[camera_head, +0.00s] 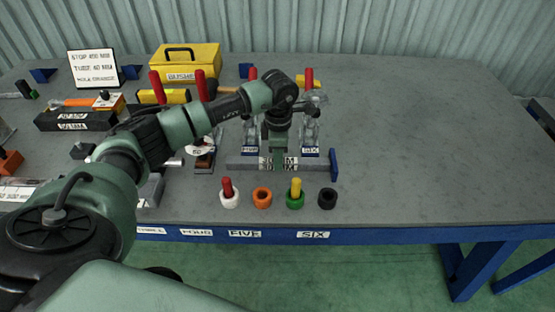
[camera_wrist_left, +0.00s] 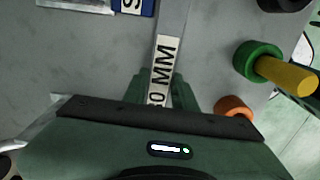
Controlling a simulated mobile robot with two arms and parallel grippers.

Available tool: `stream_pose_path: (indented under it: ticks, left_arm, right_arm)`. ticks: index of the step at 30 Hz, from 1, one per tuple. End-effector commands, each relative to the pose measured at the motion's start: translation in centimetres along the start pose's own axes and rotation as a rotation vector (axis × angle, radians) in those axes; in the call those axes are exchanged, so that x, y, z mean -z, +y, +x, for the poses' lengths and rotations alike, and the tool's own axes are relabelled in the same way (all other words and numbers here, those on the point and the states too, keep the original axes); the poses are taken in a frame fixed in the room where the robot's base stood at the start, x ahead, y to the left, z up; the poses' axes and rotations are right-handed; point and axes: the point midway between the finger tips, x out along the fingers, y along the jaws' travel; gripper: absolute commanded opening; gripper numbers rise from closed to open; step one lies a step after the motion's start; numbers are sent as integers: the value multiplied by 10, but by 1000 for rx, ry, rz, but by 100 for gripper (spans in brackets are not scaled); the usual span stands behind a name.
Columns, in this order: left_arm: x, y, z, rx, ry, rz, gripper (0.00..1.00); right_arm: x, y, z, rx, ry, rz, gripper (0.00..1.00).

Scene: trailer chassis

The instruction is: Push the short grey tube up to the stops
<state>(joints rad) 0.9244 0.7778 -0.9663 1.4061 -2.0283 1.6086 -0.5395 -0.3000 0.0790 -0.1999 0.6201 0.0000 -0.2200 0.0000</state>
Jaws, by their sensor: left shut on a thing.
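The grey tube (camera_head: 245,163) lies left to right on the table, with a white "MM" label near its middle. In the left wrist view the labelled grey tube (camera_wrist_left: 172,22) runs up between the green fingers. My left gripper (camera_head: 278,148) reaches down onto the tube from above and is shut on it; its fingers (camera_wrist_left: 165,88) sit on either side of the label. A blue upright stop plate (camera_head: 333,164) stands at the tube's right end. I cannot tell whether they touch. My right gripper is in neither view.
Toggle clamps with red handles (camera_head: 309,80) stand just behind the tube, on blue bases marked FIVE and SIX. In front are white, orange, green (camera_head: 295,201) and black (camera_head: 327,198) round holders. A yellow box (camera_head: 190,62) stands at the back. The table's right side is clear.

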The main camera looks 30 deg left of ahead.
Motion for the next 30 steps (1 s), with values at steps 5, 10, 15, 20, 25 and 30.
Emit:
stream_pose_path:
  ticks: [5, 10, 15, 20, 25, 30]
  left_arm:
    - [-6, 5, -3, -6, -17, 1, 0]
    - [-6, 6, -4, -7, -17, 1, 44]
    - [-4, 6, -2, -4, -10, 0, 52]
    - [-2, 6, -2, -3, -7, 0, 52]
    - [-3, 7, -14, -6, -8, 1, 52]
    - [-4, 7, -44, -8, -10, 1, 52]
  right_arm:
    - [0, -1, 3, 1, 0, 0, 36]
    - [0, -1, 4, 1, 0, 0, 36]
    - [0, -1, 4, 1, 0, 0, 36]
    - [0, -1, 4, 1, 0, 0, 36]
    - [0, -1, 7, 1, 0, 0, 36]
    - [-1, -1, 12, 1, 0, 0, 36]
